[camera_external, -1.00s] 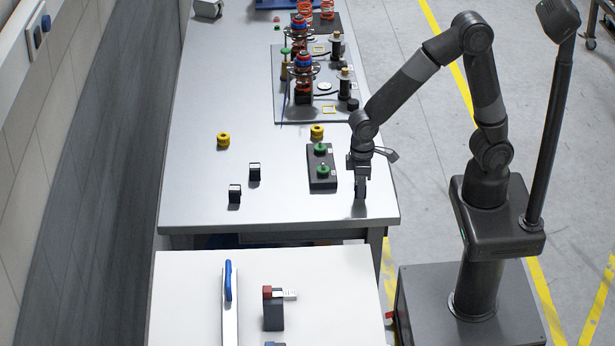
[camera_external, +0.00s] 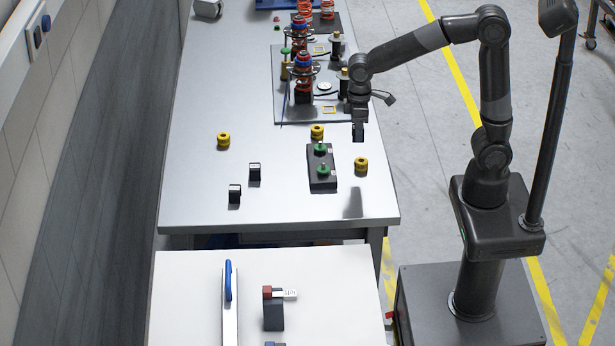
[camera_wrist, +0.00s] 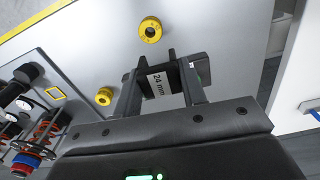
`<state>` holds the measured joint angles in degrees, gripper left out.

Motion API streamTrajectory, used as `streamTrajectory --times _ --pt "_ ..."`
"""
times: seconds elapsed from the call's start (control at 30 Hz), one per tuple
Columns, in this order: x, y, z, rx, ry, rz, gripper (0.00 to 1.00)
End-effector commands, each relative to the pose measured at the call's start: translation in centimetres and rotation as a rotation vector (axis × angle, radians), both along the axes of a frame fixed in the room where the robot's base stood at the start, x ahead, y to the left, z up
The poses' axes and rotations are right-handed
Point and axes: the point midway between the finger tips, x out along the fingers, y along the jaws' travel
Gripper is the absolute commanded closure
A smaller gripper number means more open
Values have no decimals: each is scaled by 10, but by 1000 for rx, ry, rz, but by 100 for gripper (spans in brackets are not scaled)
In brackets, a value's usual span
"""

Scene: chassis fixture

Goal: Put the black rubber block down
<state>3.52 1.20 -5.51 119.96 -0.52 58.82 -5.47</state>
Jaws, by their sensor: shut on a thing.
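My gripper (camera_external: 358,128) is raised above the right part of the metal bench, behind a yellow ring. It is shut on a black block (camera_wrist: 158,83), which shows between the fingers in the wrist view with a white "24 mm" label. The block hangs clear of the bench top (camera_external: 280,200). Part of it is hidden by the fingers. Two other small black blocks with pale markings, one (camera_external: 254,172) and another (camera_external: 234,194), stand on the bench to the left.
A dark base with two green knobs (camera_external: 321,168) lies left of my gripper. Yellow rings stand at the right (camera_external: 361,165), behind the base (camera_external: 317,131) and left (camera_external: 223,140). A grey plate with spring assemblies (camera_external: 310,112) fills the back.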

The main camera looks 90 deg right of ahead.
Motion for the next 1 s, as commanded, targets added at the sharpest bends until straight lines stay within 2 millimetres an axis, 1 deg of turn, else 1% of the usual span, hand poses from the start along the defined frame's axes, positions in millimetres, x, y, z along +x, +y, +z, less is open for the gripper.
streamTrajectory --times 0.03,0.1,0.17,0.2,0.3,0.47,0.6,0.7,0.8,0.9,1.0 --pt "17 -9 2 -3 1 -1 85" --pt "40 -22 6 -7 2 3 85" --pt "59 -33 9 -9 4 8 85" --pt "71 -41 10 -11 4 12 85" --pt "101 -61 12 -12 5 20 85" --pt "144 -97 11 -11 6 31 85" --pt "177 -131 6 -6 6 40 85" --pt "195 -154 2 -1 4 47 85" --pt "208 -173 -3 3 2 52 85" --pt "216 -187 -6 6 0 54 85" --pt "221 -194 -8 8 -1 57 85"
